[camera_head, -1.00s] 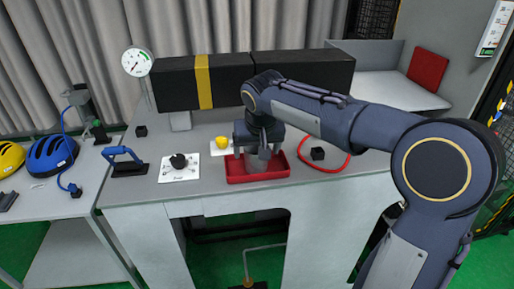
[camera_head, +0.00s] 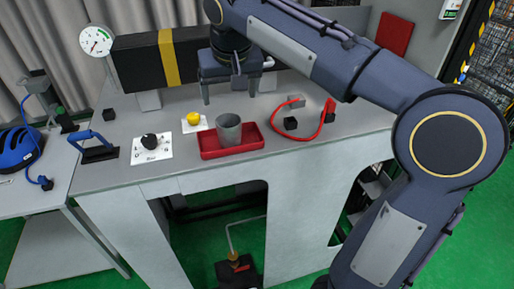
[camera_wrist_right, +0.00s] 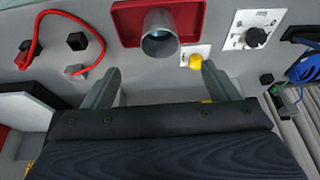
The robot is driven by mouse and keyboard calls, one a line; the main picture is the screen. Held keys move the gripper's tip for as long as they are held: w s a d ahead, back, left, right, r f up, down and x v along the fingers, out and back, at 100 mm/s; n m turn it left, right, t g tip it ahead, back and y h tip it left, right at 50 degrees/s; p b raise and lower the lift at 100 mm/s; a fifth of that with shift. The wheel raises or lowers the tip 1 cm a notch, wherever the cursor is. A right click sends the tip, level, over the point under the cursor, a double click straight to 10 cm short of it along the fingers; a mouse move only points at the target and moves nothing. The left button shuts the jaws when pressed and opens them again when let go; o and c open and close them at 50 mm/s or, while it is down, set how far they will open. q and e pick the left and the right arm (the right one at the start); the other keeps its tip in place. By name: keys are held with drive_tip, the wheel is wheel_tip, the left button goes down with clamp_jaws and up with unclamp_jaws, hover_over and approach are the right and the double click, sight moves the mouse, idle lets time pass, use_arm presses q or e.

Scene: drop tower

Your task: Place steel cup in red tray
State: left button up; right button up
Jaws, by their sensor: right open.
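The steel cup (camera_head: 229,130) is a grey cylinder standing upright in the red tray (camera_head: 258,141) on the grey bench. In the right wrist view the cup (camera_wrist_right: 160,38) also stands in the tray (camera_wrist_right: 190,22), its open rim facing the camera. My right gripper (camera_head: 229,98) is open and empty, behind and above the cup and clear of it. Its two fingers (camera_wrist_right: 160,85) are spread wide in the right wrist view, with nothing between them. My left gripper is in no view.
A yellow button (camera_head: 193,118) on a white plate and a black knob on a white panel (camera_head: 151,148) are left of the tray. A red hose (camera_head: 318,128) and a black block (camera_head: 290,123) are at right. A long black box (camera_head: 140,65) spans the back.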

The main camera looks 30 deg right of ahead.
drive_tip(key=s+a+f+y, duration=0.1)
drive_tip(key=s+f+y, duration=0.1)
drive_tip(key=s+f, duration=0.7)
drive_tip(key=s+a+f+n+t+y, duration=0.1)
drive_tip(key=s+a+f+y, duration=0.1)
drive_tip(key=s+f, duration=0.8)
drive_tip(key=s+y, duration=0.1)
drive_tip(key=s, duration=0.3)
drive_tip(key=shift+s+f, duration=0.2)
drive_tip(key=shift+s, duration=0.05)
